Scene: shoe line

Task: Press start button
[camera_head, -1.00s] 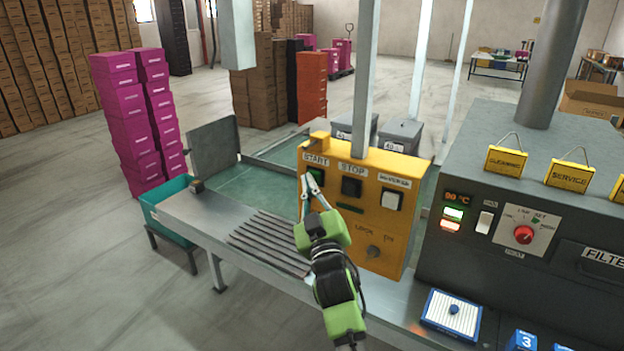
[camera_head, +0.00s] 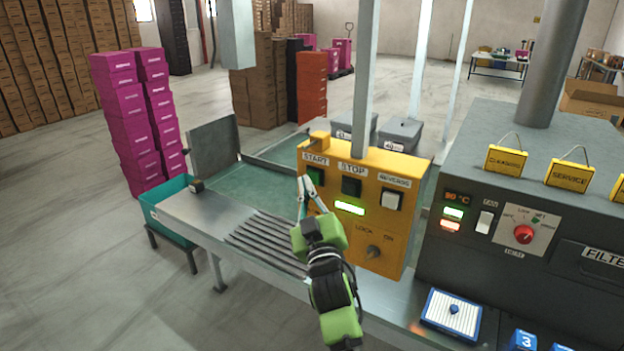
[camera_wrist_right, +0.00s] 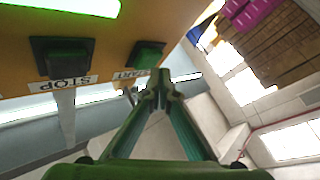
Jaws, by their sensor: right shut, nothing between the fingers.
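The yellow control box (camera_head: 385,229) stands beside the conveyor. Its green START button (camera_head: 316,176) is at the upper left, and the dark STOP button (camera_head: 351,187) is to its right. A green indicator (camera_head: 350,208) below them is lit. My right gripper (camera_head: 304,180) is shut and empty, its tips just in front of and left of the START button. In the right wrist view the fingertips (camera_wrist_right: 158,78) are close to the START button (camera_wrist_right: 146,54), with the STOP button (camera_wrist_right: 62,57) to its left. I cannot tell whether they touch. My left gripper is not in view.
A metal table with slats (camera_head: 263,240) lies below my right arm. A teal bin (camera_head: 168,206) is at its left end. The dark machine (camera_head: 455,170) with a red knob stands right of the box. A metal post (camera_head: 366,80) rises behind the box.

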